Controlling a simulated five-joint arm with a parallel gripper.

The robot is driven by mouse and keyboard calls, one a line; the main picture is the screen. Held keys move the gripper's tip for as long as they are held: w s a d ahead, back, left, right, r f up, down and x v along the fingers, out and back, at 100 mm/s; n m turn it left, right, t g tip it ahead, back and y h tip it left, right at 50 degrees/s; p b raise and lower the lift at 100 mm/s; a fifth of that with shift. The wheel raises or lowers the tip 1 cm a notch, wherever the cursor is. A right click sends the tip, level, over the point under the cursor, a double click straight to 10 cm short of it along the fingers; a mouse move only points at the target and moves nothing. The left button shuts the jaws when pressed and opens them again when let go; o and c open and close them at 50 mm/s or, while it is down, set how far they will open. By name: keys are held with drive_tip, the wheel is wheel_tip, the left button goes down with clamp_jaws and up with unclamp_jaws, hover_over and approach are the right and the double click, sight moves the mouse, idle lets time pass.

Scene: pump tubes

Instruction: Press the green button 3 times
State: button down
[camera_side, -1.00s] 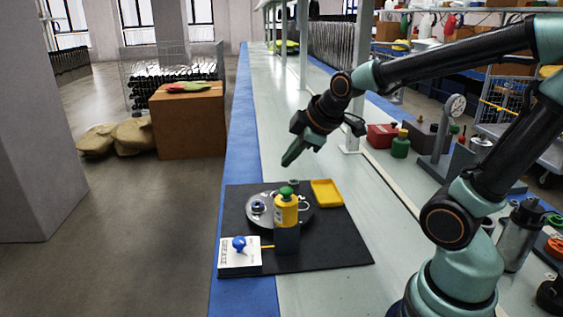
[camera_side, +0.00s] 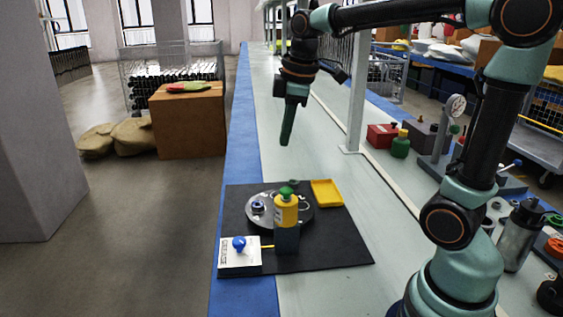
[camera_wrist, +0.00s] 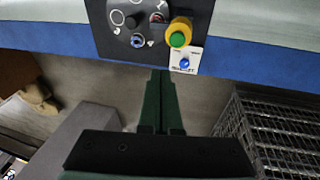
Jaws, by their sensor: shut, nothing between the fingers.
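The green button (camera_side: 286,191) is the round top of a yellow cylinder (camera_side: 286,211) on a dark grey block. In the wrist view the green button (camera_wrist: 177,39) sits inside the yellow body, above the fingertips in the picture. My gripper (camera_side: 285,142) is shut and empty, its fingers pointing down. It is in the air, well above the button and apart from it. In the wrist view my gripper (camera_wrist: 160,73) shows its two fingers together.
A white box with a blue knob (camera_side: 239,244) stands left of the yellow cylinder. Behind are a round metal plate (camera_side: 262,217) and a yellow tray (camera_side: 327,193), all on a black mat (camera_side: 330,252). Red and green containers stand at the right. The pale bench beyond the mat is clear.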

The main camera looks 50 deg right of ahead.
sight(287, 190)
drive_tip(key=shift+s+r+g, duration=0.15)
drive_tip(key=shift+r+g, duration=0.6)
drive_tip(key=shift+r, duration=0.1)
drive_tip(key=shift+s+r+g, duration=0.1)
drive_tip(key=shift+r+g, duration=0.65)
drive_tip(key=shift+r, duration=0.1)
wheel_tip(287, 190, down, 14)
drive_tip(key=shift+f, duration=0.1)
drive_tip(key=shift+f, duration=0.95)
wheel_tip(287, 190, up, 14)
drive_tip(key=shift+r, duration=0.25)
idle(2.1)
